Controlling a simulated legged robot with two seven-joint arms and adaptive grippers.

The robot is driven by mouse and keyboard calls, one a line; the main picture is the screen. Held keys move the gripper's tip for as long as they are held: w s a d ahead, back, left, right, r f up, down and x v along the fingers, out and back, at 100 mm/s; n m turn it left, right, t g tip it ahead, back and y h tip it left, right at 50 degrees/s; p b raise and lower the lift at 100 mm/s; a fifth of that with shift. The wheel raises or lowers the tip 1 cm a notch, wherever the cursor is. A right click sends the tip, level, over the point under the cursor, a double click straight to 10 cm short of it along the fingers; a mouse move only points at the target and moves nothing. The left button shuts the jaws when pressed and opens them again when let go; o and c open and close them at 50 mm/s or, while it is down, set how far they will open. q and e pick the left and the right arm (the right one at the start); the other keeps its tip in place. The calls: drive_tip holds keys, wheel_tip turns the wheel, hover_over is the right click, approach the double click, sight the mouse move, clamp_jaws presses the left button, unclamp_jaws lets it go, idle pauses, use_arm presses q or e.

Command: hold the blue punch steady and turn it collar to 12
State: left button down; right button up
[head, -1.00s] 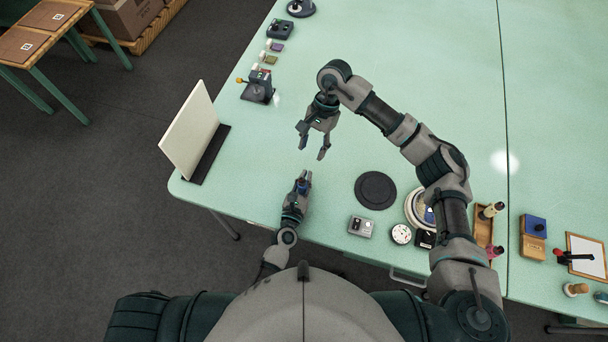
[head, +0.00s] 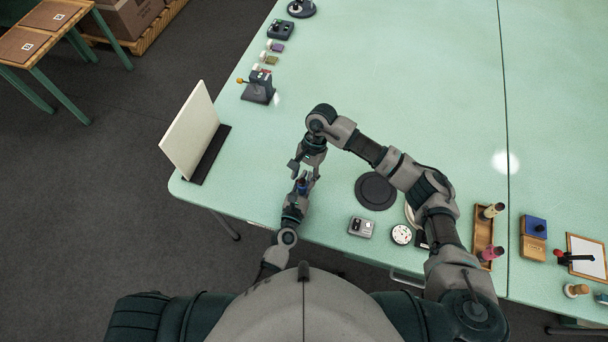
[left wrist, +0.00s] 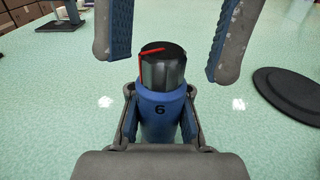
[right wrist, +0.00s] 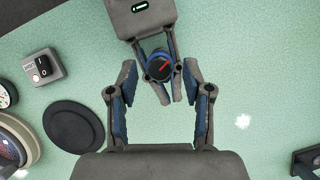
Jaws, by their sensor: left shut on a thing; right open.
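The blue punch (left wrist: 160,118) stands in my left gripper (left wrist: 161,110), which is shut around its blue body. In the head view the punch (head: 302,186) is small and partly hidden.
A dark round mat (head: 375,191) lies right of the grippers, with a small grey switch box (head: 361,227) and a white dial (head: 401,234) nearer me. A white panel (head: 190,132) stands at the table's left edge.

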clamp_jaws()
use_arm(q)
drive_tip(key=shift+f, duration=0.1)
use_arm(e)
drive_tip(key=shift+m, duration=0.3)
drive_tip(key=m+t, duration=0.1)
drive_tip(key=m, duration=0.1)
drive_tip(key=m+t+y, duration=0.1)
drive_tip(key=m, duration=0.2)
drive_tip(key=shift+s+d+m, duration=0.2)
drive_tip(key=shift+m, duration=0.1)
use_arm(q)
drive_tip(key=shift+d, duration=0.1)
use_arm(e)
drive_tip(key=m+t, duration=0.1)
drive_tip(key=m, duration=0.1)
drive_tip(key=m+t+y, duration=0.1)
drive_tip(key=m, duration=0.2)
drive_tip(key=shift+s+m, duration=0.1)
drive_tip(key=shift+m, duration=0.2)
drive_tip(key=shift+c, duration=0.8)
unclamp_jaws()
drive_tip(key=shift+o, duration=0.8)
